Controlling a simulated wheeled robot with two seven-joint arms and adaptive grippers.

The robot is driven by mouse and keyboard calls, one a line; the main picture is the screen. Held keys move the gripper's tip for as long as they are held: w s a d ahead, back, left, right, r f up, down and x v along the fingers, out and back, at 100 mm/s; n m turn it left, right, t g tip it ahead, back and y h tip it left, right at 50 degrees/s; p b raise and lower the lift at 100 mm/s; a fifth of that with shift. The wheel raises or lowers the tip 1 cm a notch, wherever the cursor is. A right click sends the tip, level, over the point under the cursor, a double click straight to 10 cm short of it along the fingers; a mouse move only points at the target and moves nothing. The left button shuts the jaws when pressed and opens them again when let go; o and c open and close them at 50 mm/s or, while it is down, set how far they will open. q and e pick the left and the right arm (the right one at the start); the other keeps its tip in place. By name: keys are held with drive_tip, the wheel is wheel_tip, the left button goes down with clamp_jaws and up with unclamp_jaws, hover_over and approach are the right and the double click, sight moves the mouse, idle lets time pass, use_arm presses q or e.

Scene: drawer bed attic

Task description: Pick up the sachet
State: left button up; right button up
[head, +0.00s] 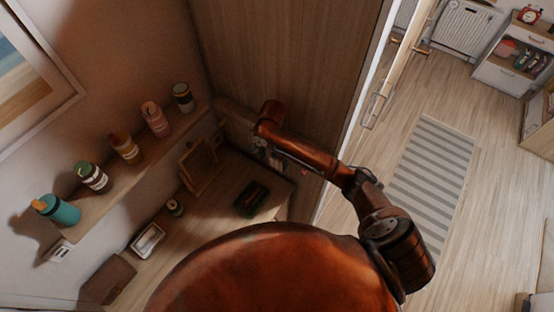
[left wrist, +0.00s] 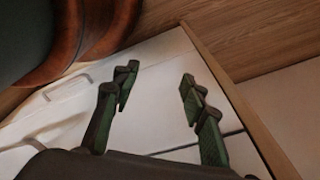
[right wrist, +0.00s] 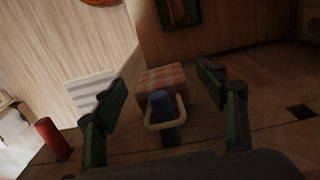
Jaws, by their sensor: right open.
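My right gripper (right wrist: 163,90) is open and empty, pointing over a dark wooden surface. Ahead between its fingers, in the right wrist view, lies a squarish pink-checked thing (right wrist: 163,77), which looks most like the sachet, though I cannot be sure. A blue upright thing with a tan loop (right wrist: 166,137) stands nearer, also between the fingers. In the head view the right gripper (head: 270,154) is dark and small at the far right end of the desk. My left gripper (left wrist: 158,82) is open and empty in front of white drawer fronts; it does not show in the head view.
A red cylinder (right wrist: 52,138) stands left in the right wrist view. The desk (head: 218,222) also holds a dark tray (head: 251,199), a can (head: 175,207), a white dish (head: 148,240) and a leaning frame (head: 199,167). Several jars line the wall shelf (head: 88,212). A wooden panel (head: 290,60) rises behind.

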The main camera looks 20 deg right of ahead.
drive_tip(key=shift+f, duration=1.1)
drive_tip(key=shift+c, duration=0.6)
drive_tip(key=c, duration=1.1)
